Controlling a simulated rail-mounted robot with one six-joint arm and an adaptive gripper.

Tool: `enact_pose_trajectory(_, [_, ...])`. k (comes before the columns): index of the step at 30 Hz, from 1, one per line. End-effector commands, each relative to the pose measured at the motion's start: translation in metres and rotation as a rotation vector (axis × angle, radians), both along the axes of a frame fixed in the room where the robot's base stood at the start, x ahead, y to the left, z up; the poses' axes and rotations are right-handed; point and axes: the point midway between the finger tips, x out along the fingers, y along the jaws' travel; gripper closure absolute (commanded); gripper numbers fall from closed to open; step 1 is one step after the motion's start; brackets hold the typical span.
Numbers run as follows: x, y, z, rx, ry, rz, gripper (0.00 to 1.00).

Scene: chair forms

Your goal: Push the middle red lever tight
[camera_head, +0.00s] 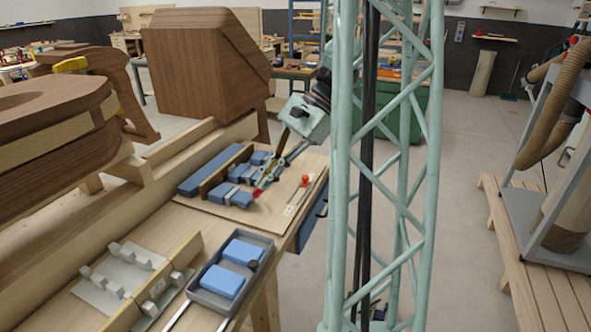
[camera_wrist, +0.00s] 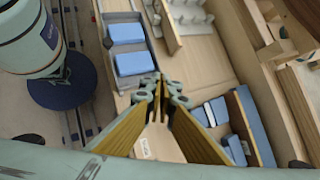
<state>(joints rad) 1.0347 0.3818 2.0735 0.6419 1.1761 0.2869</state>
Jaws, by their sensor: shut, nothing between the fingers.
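A small red part (camera_head: 257,192), which looks like a lever, sits among blue and grey clamp blocks (camera_head: 242,198) on a light board (camera_head: 228,211). My gripper (camera_head: 263,184) points down at the board, fingers together and empty, with its tips right at the red part. I cannot tell whether they touch. The lever's angle is too small to make out. A second red-orange knob (camera_head: 305,181) stands to the right on the board. In the wrist view my gripper (camera_wrist: 161,88) fills the lower middle, and no red lever shows there.
A dark wooden strip (camera_head: 226,172) and a long blue block (camera_head: 214,170) lie left of the clamp blocks. A grey tray (camera_head: 205,296) with blue blocks (camera_head: 223,281) stands nearer on the bench. Large brown wooden forms (camera_head: 205,75) rise behind.

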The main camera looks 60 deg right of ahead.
Motion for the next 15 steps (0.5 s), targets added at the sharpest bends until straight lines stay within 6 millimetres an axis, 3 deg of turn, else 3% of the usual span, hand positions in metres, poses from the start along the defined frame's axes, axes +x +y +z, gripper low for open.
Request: enact_pose_trajectory(15, [-0.014,-0.072,-0.037,0.322,-0.109,-0.400,1.00])
